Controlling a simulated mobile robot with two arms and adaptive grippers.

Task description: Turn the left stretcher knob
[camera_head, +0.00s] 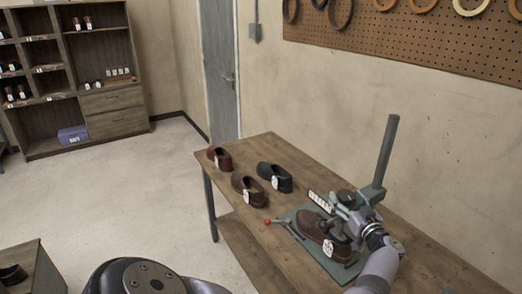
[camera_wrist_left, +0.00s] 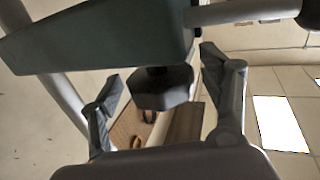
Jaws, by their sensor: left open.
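In the left wrist view a dark faceted knob (camera_wrist_left: 163,90) sits below a grey-green machine arm (camera_wrist_left: 100,36). The open fingers of my left gripper (camera_wrist_left: 160,68) stand on both sides of the knob, with gaps visible. Whether it is the left stretcher knob I cannot tell. A brown shoe (camera_head: 318,228) with a white tag is on the base, below the gripper. My right gripper is not in view.
A red ball (camera_head: 267,222) on a lever sticks out left of the base. Dark red (camera_head: 219,158), brown (camera_head: 249,190) and black (camera_head: 274,177) shoes stand on the bench (camera_head: 240,150) to the left. A pegboard wall (camera_head: 400,45) is behind; shelves (camera_head: 100,75) stand far left.

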